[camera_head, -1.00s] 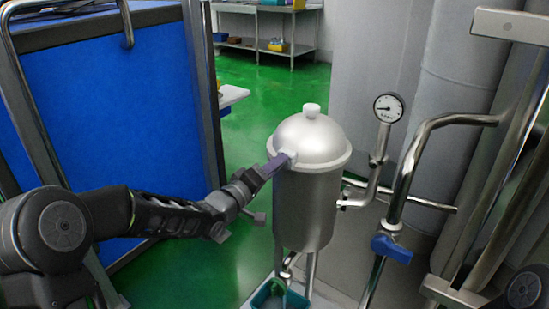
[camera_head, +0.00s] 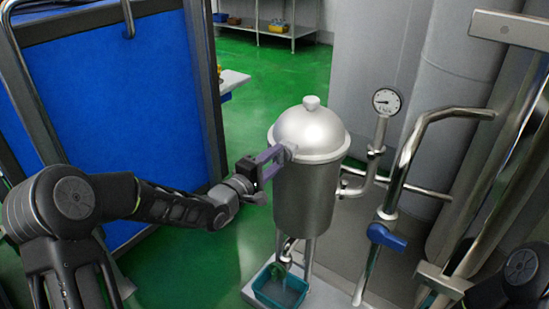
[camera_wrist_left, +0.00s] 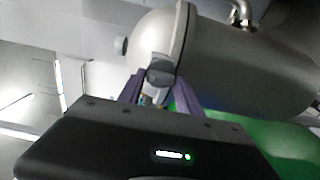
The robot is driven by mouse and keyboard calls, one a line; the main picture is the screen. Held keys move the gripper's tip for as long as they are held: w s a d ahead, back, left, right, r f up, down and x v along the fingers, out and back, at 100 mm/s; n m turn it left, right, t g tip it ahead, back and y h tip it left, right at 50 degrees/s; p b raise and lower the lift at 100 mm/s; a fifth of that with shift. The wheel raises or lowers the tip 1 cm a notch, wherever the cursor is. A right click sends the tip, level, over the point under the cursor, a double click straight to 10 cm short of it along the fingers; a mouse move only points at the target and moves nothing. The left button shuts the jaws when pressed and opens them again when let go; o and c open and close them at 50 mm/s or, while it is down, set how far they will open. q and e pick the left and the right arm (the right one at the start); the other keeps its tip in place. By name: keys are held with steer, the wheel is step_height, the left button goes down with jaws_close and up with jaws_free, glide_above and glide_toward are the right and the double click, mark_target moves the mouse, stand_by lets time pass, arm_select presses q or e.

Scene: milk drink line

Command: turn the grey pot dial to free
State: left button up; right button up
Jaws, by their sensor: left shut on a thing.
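The steel pot (camera_head: 305,195) with a domed lid stands upright right of centre in the head view. The grey pot dial (camera_head: 291,149) sits at the left of its rim, mostly covered by my fingers; the wrist view shows it as a dark grey knob (camera_wrist_left: 160,72). My left gripper (camera_head: 281,152) reaches in from the left and is shut on the dial, with its purple fingers on either side. In the wrist view the left gripper (camera_wrist_left: 160,88) also has the dial between its fingertips. Any marks on the dial are too small to read. My right gripper is out of view.
A pressure gauge (camera_head: 386,101) and a pipe with a blue valve handle (camera_head: 386,237) stand right of the pot. A teal tub (camera_head: 280,290) sits below it. A blue panel (camera_head: 120,110) fills the left.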

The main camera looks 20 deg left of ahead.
arm_select(q)
jaws_close()
steer(key=o, duration=1.3)
jaws_free()
steer(key=v, duration=0.7)
steer(key=shift+s+a+p, duration=0.1)
steer(key=shift+s+p, duration=0.2)
steer(key=shift+s, duration=0.05)
